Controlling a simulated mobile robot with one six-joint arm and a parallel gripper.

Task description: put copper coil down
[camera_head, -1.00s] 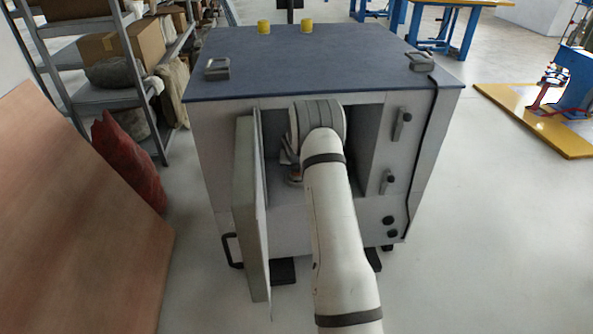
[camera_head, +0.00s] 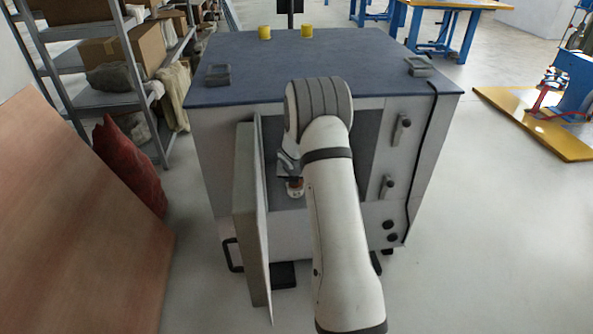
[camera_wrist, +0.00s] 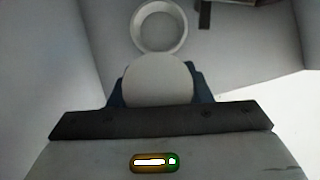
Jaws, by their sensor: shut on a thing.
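My gripper (camera_head: 289,167) is at the open front of a grey cabinet, partly hidden behind my own arm. It is shut on a small round thing with pale and copper-orange parts, which I take for the copper coil (camera_head: 296,188). In the wrist view the held thing shows as a plain pale disc (camera_wrist: 158,82) between the blue fingers, its lower side hidden. I cannot tell whether it touches a surface below.
A pale ring (camera_wrist: 161,27) lies just beyond the held thing in the wrist view. The cabinet (camera_head: 330,66) has a dark top and an open door (camera_head: 247,215) close to the left of my gripper. A leaning brown board (camera_head: 80,230) stands at the left.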

